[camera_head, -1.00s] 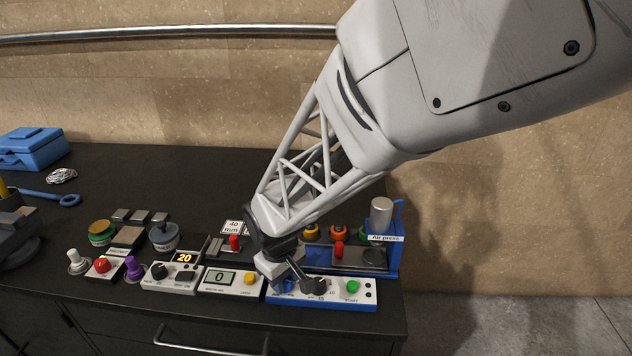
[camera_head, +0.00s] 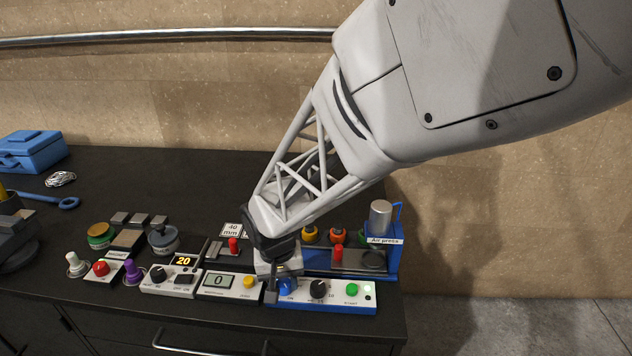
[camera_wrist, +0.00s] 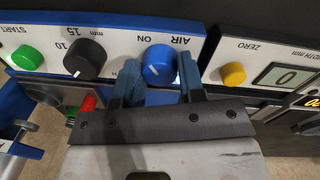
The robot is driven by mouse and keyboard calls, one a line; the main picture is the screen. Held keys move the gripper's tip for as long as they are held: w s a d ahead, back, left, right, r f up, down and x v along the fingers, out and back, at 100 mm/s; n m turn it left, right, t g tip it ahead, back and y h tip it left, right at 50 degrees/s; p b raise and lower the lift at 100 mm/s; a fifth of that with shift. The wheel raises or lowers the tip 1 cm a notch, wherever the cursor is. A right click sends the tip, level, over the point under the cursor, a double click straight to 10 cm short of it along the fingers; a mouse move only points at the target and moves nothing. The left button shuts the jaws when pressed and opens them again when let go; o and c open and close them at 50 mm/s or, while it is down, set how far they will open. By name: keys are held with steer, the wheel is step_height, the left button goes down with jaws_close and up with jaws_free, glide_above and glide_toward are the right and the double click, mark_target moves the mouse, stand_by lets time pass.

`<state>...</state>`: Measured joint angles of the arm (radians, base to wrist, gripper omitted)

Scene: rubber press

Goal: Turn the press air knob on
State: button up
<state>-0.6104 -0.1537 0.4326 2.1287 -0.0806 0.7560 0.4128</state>
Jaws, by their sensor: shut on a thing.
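The blue air knob (camera_head: 287,286) is on the white and blue press panel (camera_head: 335,305), at the panel's left end. My gripper (camera_wrist: 159,72) is shut on the knob, one finger on either side. In the head view my gripper (camera_head: 282,288) points down over the knob and partly hides it. A small lamp (camera_head: 367,288) at the panel's right end looks lit white.
A black dial (camera_head: 319,289) and a green START button (camera_head: 352,290) are right of the knob. The blue air press (camera_head: 384,250) stands behind the panel. A gauge box (camera_head: 230,286) with a yellow button (camera_head: 249,283) is close on the left.

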mark_target(282, 283)
stand_by(0.3)
steer(key=o, duration=0.9)
steer(key=shift+r, duration=0.15)
steer(key=shift+a+r, duration=0.2)
steer(key=shift+r, duration=3.55)
steer(key=shift+d, duration=0.1)
